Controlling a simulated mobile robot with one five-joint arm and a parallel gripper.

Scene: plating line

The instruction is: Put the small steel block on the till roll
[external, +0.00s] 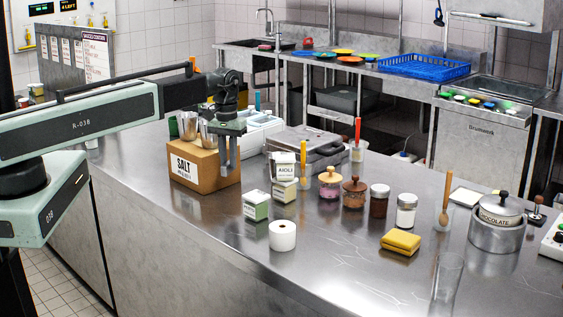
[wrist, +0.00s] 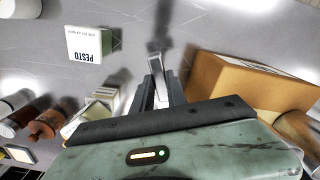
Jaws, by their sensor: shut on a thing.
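The till roll (external: 282,242) is a short white cylinder standing upright on the steel worktop, in front of the small labelled boxes. A white round shape at the top left corner of the wrist view (wrist: 20,8) looks like the same roll. My gripper (external: 229,168) points down beside the salt box, to the left of and behind the till roll. In the wrist view my gripper (wrist: 160,92) is shut on the small steel block (wrist: 156,66), a slim pale metal piece between the fingers. In the external view the block cannot be told clearly from the fingers.
The cardboard salt box (external: 205,165) with metal cups on it stands close beside my gripper. A pesto box (external: 256,205) stands between my gripper and the roll. The worktop's front left is clear.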

